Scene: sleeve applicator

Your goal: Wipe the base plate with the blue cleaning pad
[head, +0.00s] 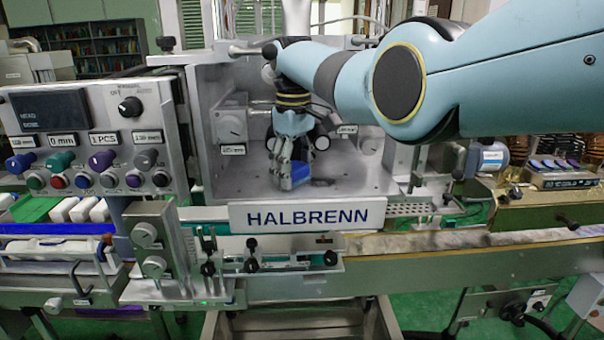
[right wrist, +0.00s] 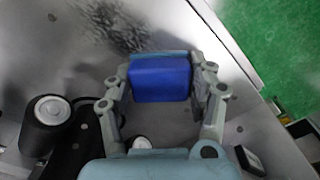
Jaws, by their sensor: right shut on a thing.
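The blue cleaning pad (head: 298,174) is in my right gripper (head: 288,172), which is shut on it inside the machine's open housing. In the right wrist view the pad (right wrist: 160,78) sits between the two fingers of the right gripper (right wrist: 160,85). The grey metal base plate (head: 345,187) is the floor of the housing. A dark, speckled smudge (right wrist: 112,28) lies on the plate beyond the pad in the right wrist view. Whether the pad touches the plate is hard to tell. My left gripper is not in view.
A black roller with a pale end (right wrist: 46,118) stands close to the gripper on the left in the right wrist view. The HALBRENN sign (head: 306,217) edges the housing's front. A control panel (head: 95,135) stands at left, and a conveyor (head: 480,243) runs along the right.

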